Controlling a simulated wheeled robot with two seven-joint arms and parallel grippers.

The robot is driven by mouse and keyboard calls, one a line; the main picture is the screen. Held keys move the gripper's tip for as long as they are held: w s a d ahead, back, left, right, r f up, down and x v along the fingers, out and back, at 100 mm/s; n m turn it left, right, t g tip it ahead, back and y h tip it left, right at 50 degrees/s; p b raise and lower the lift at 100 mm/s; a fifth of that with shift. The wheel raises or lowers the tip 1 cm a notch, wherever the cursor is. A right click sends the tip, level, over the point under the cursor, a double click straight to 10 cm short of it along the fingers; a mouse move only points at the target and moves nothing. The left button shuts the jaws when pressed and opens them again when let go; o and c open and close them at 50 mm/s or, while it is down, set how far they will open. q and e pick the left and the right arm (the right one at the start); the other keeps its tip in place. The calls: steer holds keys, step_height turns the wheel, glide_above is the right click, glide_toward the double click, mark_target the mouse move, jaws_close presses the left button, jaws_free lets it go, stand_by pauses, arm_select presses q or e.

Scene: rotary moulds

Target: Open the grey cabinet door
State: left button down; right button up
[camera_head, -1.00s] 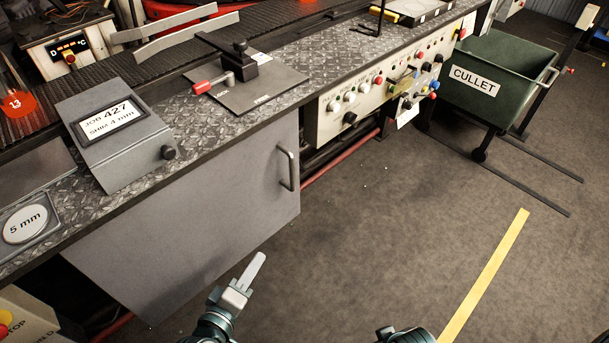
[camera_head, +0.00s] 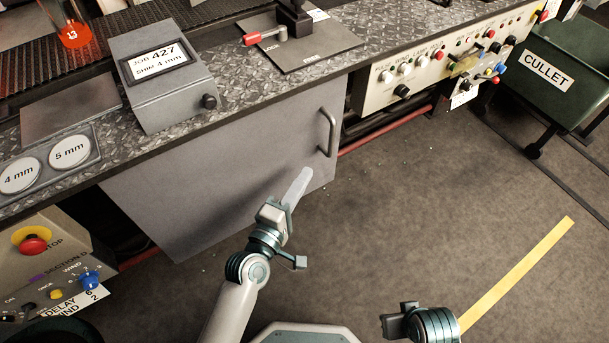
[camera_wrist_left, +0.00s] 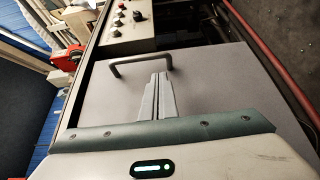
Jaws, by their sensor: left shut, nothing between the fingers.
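The grey cabinet door (camera_head: 220,165) hangs under the bench top and looks closed. Its curved bar handle (camera_head: 327,132) is near the door's right edge. In the left wrist view the door (camera_wrist_left: 205,88) fills the middle, with the handle (camera_wrist_left: 140,66) just beyond the fingertips. My left gripper (camera_head: 298,186) is shut and empty, in front of the door, below and to the left of the handle. It also shows in the left wrist view (camera_wrist_left: 157,92), apart from the handle as far as I can tell. My right gripper (camera_head: 398,322) is at the bottom edge; its fingers are not clear.
The bench top (camera_head: 210,100) carries a job box (camera_head: 165,75) and a plate with a red-handled lever (camera_head: 300,45). A control panel (camera_head: 410,75) is right of the door, another (camera_head: 50,260) lower left. A green cullet bin (camera_head: 560,65) stands at right. Floor ahead is free.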

mark_target(319, 155)
arm_select(q)
steer(key=x, duration=0.8)
steer(key=shift+w+d, duration=0.15)
steer(key=shift+w, duration=0.05)
